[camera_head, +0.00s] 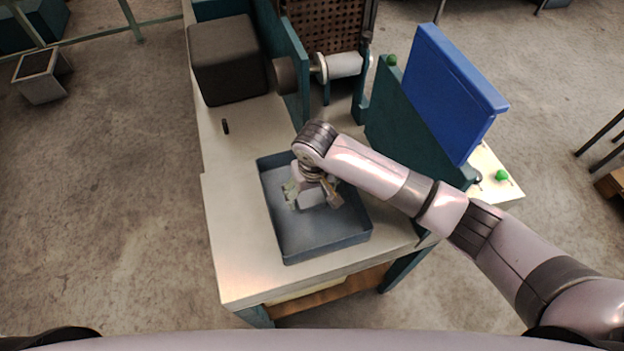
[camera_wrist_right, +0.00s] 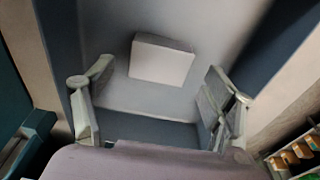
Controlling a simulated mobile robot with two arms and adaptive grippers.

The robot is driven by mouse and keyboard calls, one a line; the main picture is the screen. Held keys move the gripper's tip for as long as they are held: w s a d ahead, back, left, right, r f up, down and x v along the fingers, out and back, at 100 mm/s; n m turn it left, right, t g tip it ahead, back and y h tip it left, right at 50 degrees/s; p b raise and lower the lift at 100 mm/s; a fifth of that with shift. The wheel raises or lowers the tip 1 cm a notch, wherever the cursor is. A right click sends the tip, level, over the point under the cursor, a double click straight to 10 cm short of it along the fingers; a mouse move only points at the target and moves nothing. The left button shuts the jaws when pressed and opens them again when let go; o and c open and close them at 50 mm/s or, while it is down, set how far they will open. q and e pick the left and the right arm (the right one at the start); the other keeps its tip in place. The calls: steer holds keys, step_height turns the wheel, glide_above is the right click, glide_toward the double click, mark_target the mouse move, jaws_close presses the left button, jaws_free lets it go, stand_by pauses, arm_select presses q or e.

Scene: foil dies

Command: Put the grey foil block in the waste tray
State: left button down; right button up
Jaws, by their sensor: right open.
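The grey foil block (camera_wrist_right: 161,60) is a pale, box-shaped piece in the right wrist view. It shows over the floor of the blue-grey waste tray (camera_head: 286,247), ahead of and between my right fingertips, with a gap on each side. Whether it rests on the tray floor is hard to tell. My right gripper (camera_head: 312,197) is above the tray in the head view, pointing down, with its fingers spread. The right gripper (camera_wrist_right: 158,75) is also open in the wrist view and grips nothing. My left gripper is out of view.
The tray sits on a pale bench (camera_head: 240,270). A dark box (camera_head: 222,60) and a foil roll (camera_head: 343,65) stand behind it. A green panel (camera_head: 405,115) and a blue panel (camera_head: 450,90) rise at the right. The bench is clear left of the tray.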

mark_target(312, 204)
step_height(312, 204, up, 10)
steer(key=s, duration=0.1)
steer(key=shift+d+f+b, duration=0.15)
steer(key=shift+b, duration=0.2)
steer(key=shift+s+f, duration=0.1)
steer(key=shift+s, duration=0.05)
